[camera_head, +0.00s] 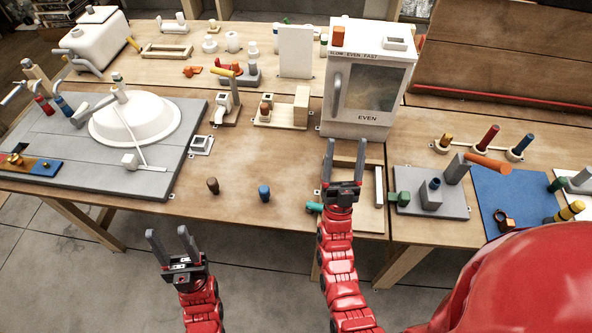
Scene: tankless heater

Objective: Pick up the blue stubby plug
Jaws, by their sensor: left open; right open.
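The blue stubby plug (264,193) stands upright on the front part of the wooden table, apart from both grippers. My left gripper (169,234) is open and empty, in front of the table's front edge, to the left of and nearer than the plug. My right gripper (345,146) is open, to the right of the plug, over a wooden frame (370,217) in front of the white heater box (368,83). I see nothing between its fingers. The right arm hides part of the frame.
A similar brown plug (213,186) stands left of the blue one. A teal piece (314,207) lies beside the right arm. A grey board (60,150) with a white basin (135,122) fills the left. The table around the blue plug is clear.

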